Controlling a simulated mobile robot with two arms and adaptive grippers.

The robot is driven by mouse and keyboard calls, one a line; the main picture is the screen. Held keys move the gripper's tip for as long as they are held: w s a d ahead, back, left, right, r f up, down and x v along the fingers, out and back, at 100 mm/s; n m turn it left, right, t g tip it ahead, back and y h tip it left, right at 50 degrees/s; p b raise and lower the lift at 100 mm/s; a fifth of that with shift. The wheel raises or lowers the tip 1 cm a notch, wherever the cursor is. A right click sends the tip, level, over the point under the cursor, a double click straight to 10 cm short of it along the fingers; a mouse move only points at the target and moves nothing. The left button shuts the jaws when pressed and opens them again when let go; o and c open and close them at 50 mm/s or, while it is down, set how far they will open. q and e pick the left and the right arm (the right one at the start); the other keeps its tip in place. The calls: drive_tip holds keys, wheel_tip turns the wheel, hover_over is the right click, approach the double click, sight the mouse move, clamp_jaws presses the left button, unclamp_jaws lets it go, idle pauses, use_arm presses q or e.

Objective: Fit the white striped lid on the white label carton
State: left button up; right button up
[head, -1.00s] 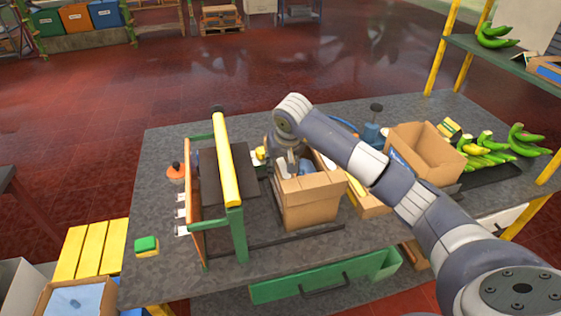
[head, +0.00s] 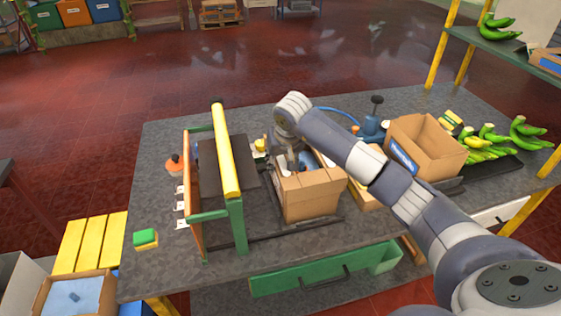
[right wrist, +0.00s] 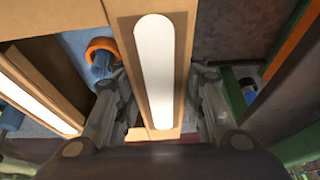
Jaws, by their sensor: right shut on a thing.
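The white label carton (head: 310,205) stands on the dark bench, right of the yellow-topped frame. The white striped lid (right wrist: 155,70) is brown cardboard, with a white stripe on the bar in the right wrist view and another stripe to the left. My right gripper (right wrist: 160,108) has its fingers on both sides of this striped bar and is shut on it. In the head view my right gripper (head: 290,160) is at the carton's upper left, partly hidden by my arm. The lid appears to sit around the carton's top; whether it is fully down cannot be told. The left gripper is not in view.
A green frame with a yellow bar (head: 226,150) stands close left of the carton. An open carton with a blue label (head: 430,150) and green bananas (head: 490,150) are to the right. A green and yellow block (head: 145,239) lies at the front left.

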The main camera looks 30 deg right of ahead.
drive_tip(key=shift+f+b, duration=0.6)
drive_tip(key=shift+f, duration=0.05)
idle(0.7)
drive_tip(key=o, duration=1.4)
drive_tip(key=shift+r, duration=0.3)
drive_tip(key=shift+r+p, duration=0.45)
drive_tip(key=shift+r, duration=0.1)
drive_tip(key=shift+r, duration=0.2)
drive_tip(key=shift+r+p, duration=0.3)
drive_tip(key=shift+r, duration=0.2)
